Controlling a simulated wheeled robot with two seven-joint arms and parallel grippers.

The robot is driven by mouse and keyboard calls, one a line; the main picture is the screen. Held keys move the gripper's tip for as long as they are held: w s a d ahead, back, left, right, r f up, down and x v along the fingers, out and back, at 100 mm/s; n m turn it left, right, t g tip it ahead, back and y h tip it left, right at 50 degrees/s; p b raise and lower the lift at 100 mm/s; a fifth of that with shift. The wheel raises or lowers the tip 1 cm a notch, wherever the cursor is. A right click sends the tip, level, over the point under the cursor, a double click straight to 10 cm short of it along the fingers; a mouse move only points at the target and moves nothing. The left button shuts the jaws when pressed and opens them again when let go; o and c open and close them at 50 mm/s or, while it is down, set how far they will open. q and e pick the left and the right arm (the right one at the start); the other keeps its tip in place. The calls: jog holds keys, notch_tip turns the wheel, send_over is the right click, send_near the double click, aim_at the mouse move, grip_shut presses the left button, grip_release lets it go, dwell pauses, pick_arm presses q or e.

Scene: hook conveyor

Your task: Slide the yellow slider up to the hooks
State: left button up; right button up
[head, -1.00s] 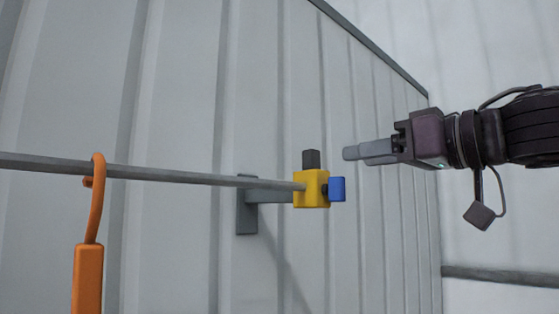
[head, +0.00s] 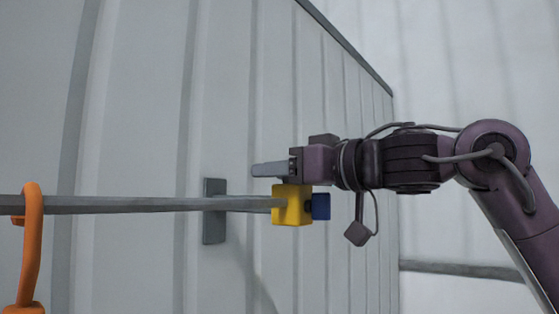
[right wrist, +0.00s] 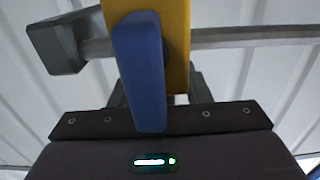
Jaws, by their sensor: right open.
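The yellow slider (head: 290,205) sits at the right end of the grey rail (head: 130,205), with a blue block (head: 321,206) on its right side. In the right wrist view the yellow slider (right wrist: 179,25) is at the top centre, and the blue block (right wrist: 143,72) stands in front of it. An orange hook (head: 31,255) hangs on the rail at the far left. My right gripper (head: 256,170) is open, pointing left just above the slider in the head view. I cannot tell whether it touches the slider. My left gripper is not in view.
A grey wall bracket (head: 214,211) carries the rail near the slider, in front of a ribbed metal wall (head: 145,120). In the right wrist view a dark grey block (right wrist: 55,46) is at the left. The rail between slider and hook looks clear.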

jog(key=shift+s+d, duration=0.1)
jog(key=shift+d, duration=0.05)
jog(key=c, duration=0.9)
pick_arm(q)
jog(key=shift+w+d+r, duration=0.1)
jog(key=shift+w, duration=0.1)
pick_arm(e)
grip_shut()
